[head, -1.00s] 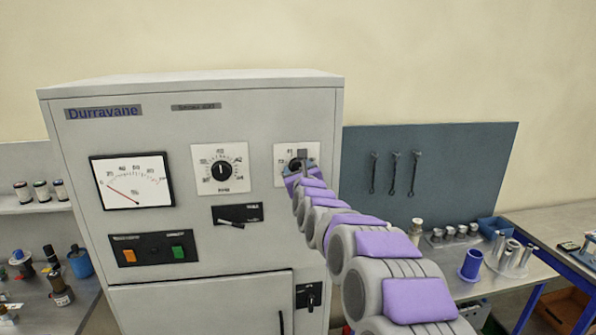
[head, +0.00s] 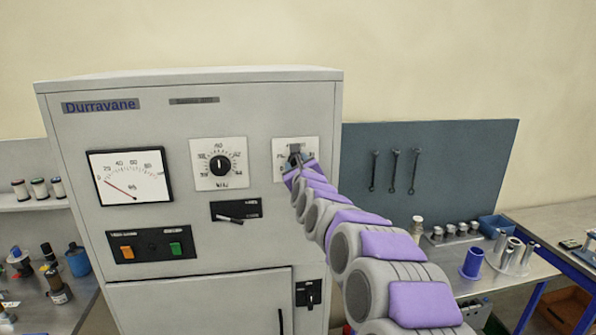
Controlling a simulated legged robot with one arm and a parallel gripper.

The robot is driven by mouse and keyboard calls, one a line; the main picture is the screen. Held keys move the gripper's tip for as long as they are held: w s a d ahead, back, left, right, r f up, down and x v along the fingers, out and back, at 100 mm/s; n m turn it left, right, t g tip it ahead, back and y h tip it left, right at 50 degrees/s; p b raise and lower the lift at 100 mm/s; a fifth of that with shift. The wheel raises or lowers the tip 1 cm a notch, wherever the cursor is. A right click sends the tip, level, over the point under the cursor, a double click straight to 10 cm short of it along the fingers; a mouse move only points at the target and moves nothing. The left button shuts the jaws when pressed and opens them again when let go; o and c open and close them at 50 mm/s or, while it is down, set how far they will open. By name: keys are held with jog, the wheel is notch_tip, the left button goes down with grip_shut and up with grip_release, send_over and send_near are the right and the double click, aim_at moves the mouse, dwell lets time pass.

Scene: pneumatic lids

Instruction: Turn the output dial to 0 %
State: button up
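A grey cabinet (head: 190,100) labelled Durravane carries two dials on white square plates. The right dial plate (head: 309,147) is mostly covered by my gripper (head: 296,156), which is at its knob. The knob is hidden, so its setting cannot be read, nor can I tell how the fingers stand. The left dial (head: 219,164) is in full view, with its black knob pointing about straight up. The dial captions are too small to read surely. A white meter (head: 130,177) has its red needle low, near the left end of its scale.
Below are a black switch plate (head: 236,211) with a lever, and an orange button (head: 127,252) and a green button (head: 176,249). A dark tool board (head: 440,170) with wrenches stands right of the cabinet. Side benches hold several small parts.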

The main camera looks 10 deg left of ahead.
jog(key=n+b, duration=0.1)
jog(key=n, duration=0.4)
jog(key=n+b, duration=0.1)
jog(key=n, duration=0.4)
jog(key=n+b, duration=0.1)
jog(key=n, duration=0.4)
jog(key=shift+f, duration=0.4)
jog(key=n, duration=1)
jog(key=shift+b, duration=0.35)
jog(key=shift+d+r+n+p, duration=0.1)
jog(key=shift+n+p, duration=0.35)
jog(key=shift+n, duration=6.55)
